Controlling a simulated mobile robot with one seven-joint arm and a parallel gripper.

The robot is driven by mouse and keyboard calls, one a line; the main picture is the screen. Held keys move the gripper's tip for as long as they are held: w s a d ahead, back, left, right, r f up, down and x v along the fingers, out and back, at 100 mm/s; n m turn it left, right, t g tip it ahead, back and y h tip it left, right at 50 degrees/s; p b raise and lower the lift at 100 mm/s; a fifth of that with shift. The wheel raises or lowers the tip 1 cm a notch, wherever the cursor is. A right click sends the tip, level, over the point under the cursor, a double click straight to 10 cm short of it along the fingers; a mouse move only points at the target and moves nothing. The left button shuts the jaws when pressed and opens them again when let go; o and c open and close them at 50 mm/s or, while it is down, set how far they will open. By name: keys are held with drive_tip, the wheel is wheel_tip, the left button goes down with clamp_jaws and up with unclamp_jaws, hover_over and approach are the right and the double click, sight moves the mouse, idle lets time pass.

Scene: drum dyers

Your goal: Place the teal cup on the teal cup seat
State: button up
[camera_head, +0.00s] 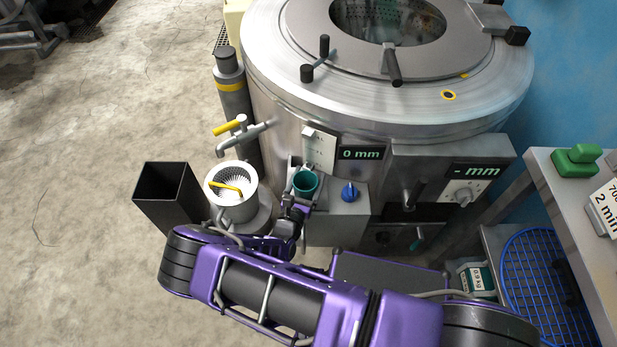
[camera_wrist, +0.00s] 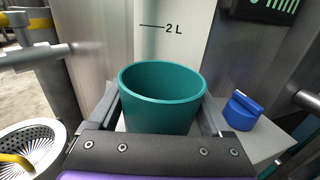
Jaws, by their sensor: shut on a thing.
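The teal cup (camera_head: 306,183) is upright between the fingers of my gripper (camera_head: 300,196), which is shut on it. In the wrist view the cup (camera_wrist: 162,98) shows its open rim, with a finger of my gripper (camera_wrist: 160,115) on each side. The cup is at the grey box on the front of the big steel drum, in front of a white plate marked 2 L (camera_wrist: 172,35). The teal cup seat cannot be made out; the cup and gripper may cover it. I cannot tell whether the cup's base touches the box.
A blue knob (camera_head: 349,192) is close to the right of the cup. A white perforated basket (camera_head: 249,208) with a yellow handle and a tap (camera_head: 241,134) are to the left, beside a black bin (camera_head: 168,205). The steel drum (camera_head: 270,85) rises behind.

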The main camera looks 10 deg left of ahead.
sight(301, 195)
drive_tip(key=shift+f, duration=0.2)
drive_tip(key=o, duration=1.2)
drive_tip(key=shift+c, duration=0.2)
drive_tip(key=shift+r, duration=0.1)
drive_tip(key=shift+r, duration=0.15)
drive_tip(key=s, duration=0.8)
drive_tip(key=s+a, duration=0.1)
drive_tip(key=s, duration=0.3)
drive_tip(key=shift+p, duration=0.35)
